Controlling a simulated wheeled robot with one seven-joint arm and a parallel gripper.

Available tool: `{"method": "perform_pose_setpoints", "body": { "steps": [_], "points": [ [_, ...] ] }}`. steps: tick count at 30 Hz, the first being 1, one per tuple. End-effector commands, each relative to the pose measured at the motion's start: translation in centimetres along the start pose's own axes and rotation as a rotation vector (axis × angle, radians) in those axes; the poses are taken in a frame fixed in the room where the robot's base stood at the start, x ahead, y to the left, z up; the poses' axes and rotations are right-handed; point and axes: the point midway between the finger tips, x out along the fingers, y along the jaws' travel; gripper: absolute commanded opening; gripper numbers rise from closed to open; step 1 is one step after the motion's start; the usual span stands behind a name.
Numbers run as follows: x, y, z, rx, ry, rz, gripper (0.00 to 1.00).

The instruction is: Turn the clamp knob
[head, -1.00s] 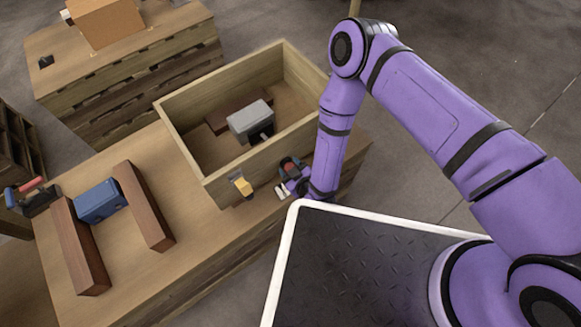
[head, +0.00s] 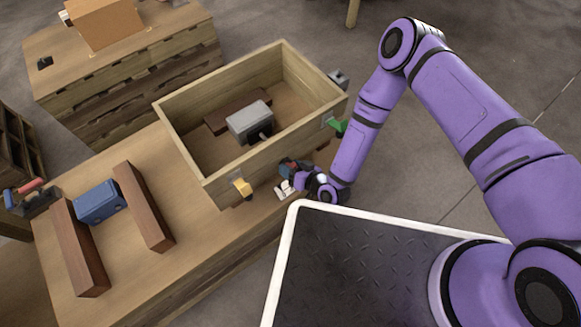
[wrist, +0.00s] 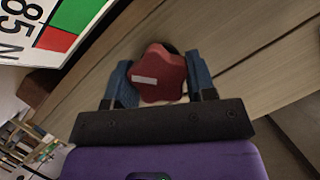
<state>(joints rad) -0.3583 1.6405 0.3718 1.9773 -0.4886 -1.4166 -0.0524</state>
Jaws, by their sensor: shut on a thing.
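The clamp knob (wrist: 158,75) is a dark red, lobed knob with a pale stripe on its face, in the middle of the wrist view. My gripper (wrist: 158,85) has its two blue fingers on either side of the knob and is shut on it. In the head view my gripper (head: 290,168) is low at the front of the wooden box, near its right end. The knob is mostly hidden there by the fingers and wrist.
The open wooden box (head: 226,185) holds a grey block (head: 250,121). A yellow part (head: 243,187) and a green part (head: 341,127) are on its outside. A blue block (head: 98,200) sits between brown bars at left.

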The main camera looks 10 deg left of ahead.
Motion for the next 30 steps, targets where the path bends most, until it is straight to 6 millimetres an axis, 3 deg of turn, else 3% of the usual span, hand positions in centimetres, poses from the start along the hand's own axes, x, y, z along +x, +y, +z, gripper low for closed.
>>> {"method": "perform_pose_setpoints", "body": {
  "steps": [15, 30],
  "points": [
    [-0.03, 0.35, 0.08, 0.422, 0.002, -0.172, 0.27],
    [0.00, 0.36, 0.16, 0.607, 0.000, -0.250, 0.27]
  ]
}}
